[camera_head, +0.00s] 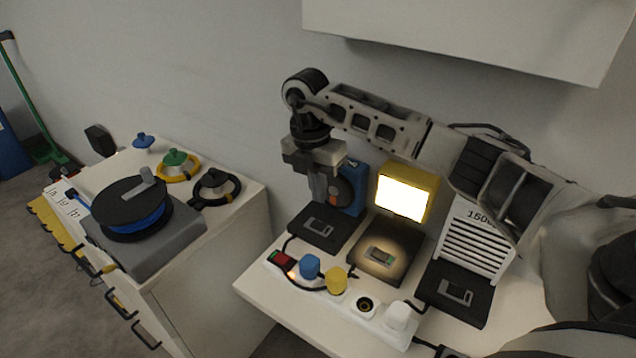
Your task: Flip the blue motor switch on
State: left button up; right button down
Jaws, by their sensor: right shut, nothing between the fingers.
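The blue motor (355,189) stands at the back left of the right-hand table, partly hidden behind my right gripper. A black plate with a grey rocker switch (318,226) lies in front of it; I cannot tell the rocker's position. My right gripper (325,203) is shut and empty, pointing down just above and behind that switch, seemingly apart from it. A yellow lamp (409,173) is lit, with its own switch plate (379,255) in front. A white louvred unit (476,243) has another black switch plate (458,293). My left gripper is out of view.
A white power strip (349,308) along the front holds blue (310,266), yellow (337,280) and white plugs (397,315), one open socket and a red switch (281,257). A cable reel (138,208) sits on the left cabinet. A white cupboard (470,35) overhangs the table.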

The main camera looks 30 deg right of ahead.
aim_at(323, 226)
jog(key=f, duration=0.6)
jog(key=shift+s+d+f, duration=0.15)
jog(key=shift+s+f, duration=0.1)
jog(key=shift+s, duration=0.1)
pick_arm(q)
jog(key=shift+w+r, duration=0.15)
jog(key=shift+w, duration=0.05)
